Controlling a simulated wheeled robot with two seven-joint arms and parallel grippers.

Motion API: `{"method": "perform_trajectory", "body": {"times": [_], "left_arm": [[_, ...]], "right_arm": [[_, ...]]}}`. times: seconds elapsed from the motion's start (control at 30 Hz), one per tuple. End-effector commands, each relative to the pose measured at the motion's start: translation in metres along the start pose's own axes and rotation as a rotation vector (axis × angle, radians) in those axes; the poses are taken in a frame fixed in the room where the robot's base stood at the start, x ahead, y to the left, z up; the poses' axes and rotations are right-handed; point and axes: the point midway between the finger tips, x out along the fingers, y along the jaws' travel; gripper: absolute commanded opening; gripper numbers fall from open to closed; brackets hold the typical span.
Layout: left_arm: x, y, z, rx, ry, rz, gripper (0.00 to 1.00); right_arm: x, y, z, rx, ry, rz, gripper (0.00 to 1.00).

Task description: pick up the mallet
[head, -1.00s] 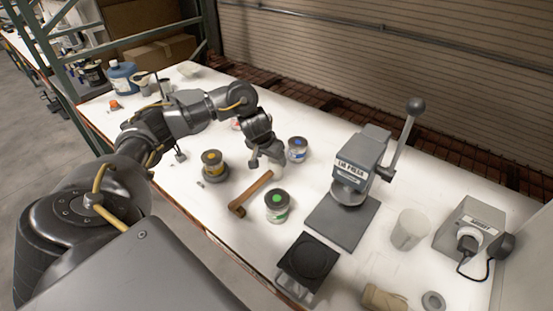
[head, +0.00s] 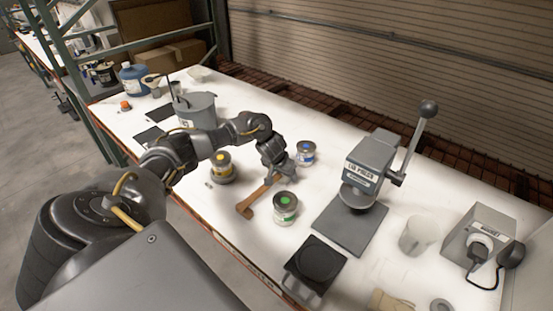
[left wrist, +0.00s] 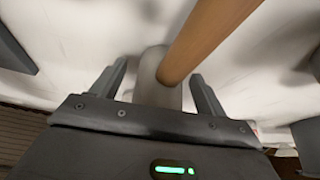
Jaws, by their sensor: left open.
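The mallet (head: 256,199) lies on the white table, its brown handle slanting from my left gripper down to a short wider end at lower left. My left gripper (head: 280,174) is open at the upper right end of the handle and hides part of it. In the left wrist view the wooden handle (left wrist: 205,42) runs from the upper right down toward the space between the open fingers (left wrist: 157,82). A pale grey rounded part (left wrist: 155,80) shows between them; I cannot tell whether it belongs to the mallet. My right gripper is not in view.
A green-dotted can (head: 285,208) stands right of the mallet, a yellow-dotted can (head: 221,166) left, and a blue-dotted can (head: 306,152) behind the gripper. A lever press (head: 366,175) and a black-topped scale (head: 316,263) stand to the right. A grey bucket (head: 201,111) stands behind the arm.

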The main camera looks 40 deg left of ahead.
Motion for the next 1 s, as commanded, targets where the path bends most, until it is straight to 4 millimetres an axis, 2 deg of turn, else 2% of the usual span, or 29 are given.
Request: {"method": "perform_trajectory", "body": {"times": [0.1, 0.3, 0.7, 1.0], "left_arm": [[0.0070, -0.0003, 0.0004, 0.000, 0.000, -0.001, 0.74], [0.0075, -0.0003, 0.0001, 0.001, 0.001, 0.000, 0.74], [0.0071, -0.0003, 0.0000, 0.000, 0.001, 0.000, 0.23], [0.0050, -0.0002, -0.0015, 0.000, 0.002, 0.000, 0.21]], "right_arm": [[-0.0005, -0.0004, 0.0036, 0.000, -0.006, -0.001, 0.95], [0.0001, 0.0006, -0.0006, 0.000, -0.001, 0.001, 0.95], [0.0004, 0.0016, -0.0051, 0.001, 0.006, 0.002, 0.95], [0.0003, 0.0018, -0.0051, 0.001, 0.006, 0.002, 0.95]]}}
